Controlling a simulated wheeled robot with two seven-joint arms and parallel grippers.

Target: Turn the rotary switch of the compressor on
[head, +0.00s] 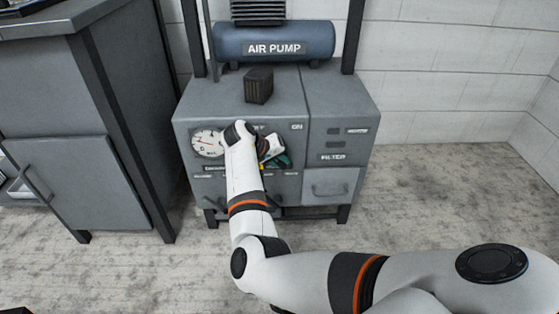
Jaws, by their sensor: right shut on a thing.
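The compressor (340,100) is a grey cabinet with a blue air pump tank on top. Its front panel has a round gauge (207,143) on the left and an "ON" label (297,127) right of my wrist. My right arm reaches up to this panel. My right gripper (272,153) is at the panel, just below and left of the "ON" label, and is shut on the rotary switch. The switch is mostly hidden by the gripper and wrist, so its angle cannot be read. My left gripper is not in view.
The blue tank (275,36) reads "AIR PUMP". A small dark box (258,85) sits on the cabinet top. A filter section with a handled drawer (330,187) is at the right. A dark grey cabinet (75,160) stands at the left. The floor at the right is clear.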

